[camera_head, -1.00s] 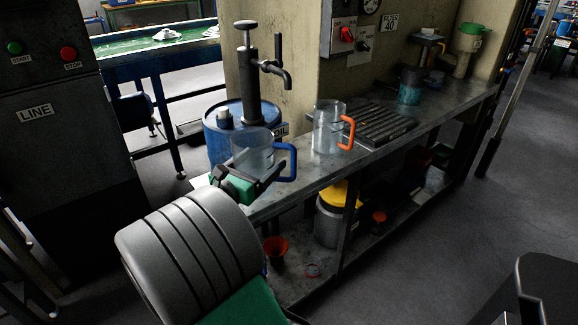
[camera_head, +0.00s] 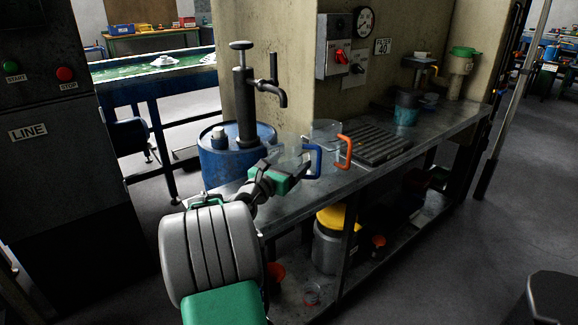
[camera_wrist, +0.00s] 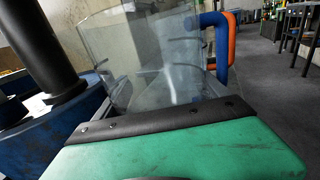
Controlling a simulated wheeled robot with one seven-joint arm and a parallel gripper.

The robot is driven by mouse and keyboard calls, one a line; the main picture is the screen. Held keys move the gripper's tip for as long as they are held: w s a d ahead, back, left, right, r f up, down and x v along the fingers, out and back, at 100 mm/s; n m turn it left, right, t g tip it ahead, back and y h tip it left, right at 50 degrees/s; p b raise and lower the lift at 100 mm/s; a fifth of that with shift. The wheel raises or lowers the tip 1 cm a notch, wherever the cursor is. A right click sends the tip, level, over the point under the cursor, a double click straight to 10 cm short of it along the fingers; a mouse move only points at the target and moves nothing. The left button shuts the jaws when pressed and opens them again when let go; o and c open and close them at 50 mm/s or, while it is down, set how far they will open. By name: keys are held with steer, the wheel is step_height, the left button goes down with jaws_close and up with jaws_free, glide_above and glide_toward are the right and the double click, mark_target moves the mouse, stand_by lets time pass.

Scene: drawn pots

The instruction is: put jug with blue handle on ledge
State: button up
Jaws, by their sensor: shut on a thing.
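The clear jug with the blue handle (camera_head: 290,153) is held upright in my gripper (camera_head: 287,169), which is shut on its lower part. Its blue handle points right. It also shows in the wrist view (camera_wrist: 150,55), just beyond the green gripper body. It overlaps a clear jug with an orange handle (camera_head: 325,130) behind it; I cannot tell whether they touch. The grey metal bench top (camera_head: 345,180) runs along the wall, with the held jug over its near left part. I cannot tell for certain which surface is the ledge.
A blue oil drum (camera_head: 222,160) with a dark hand pump (camera_head: 247,105) stands left of the jug. A slatted rack (camera_head: 372,145) lies on the bench, with a teal-and-dark pot (camera_head: 405,110) farther along. A yellow-lidded can (camera_head: 330,245) stands below. Bare bench lies in front of the rack.

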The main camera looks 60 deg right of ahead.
steer(key=shift+f, duration=0.1)
steer(key=o, duration=1.4)
steer(key=shift+c, duration=0.2)
steer(key=a, duration=0.4)
steer(key=a+p, duration=0.1)
steer(key=a, duration=0.3)
steer(key=w+a, duration=0.1)
steer(key=a, duration=0.3)
steer(key=shift+p, duration=0.35)
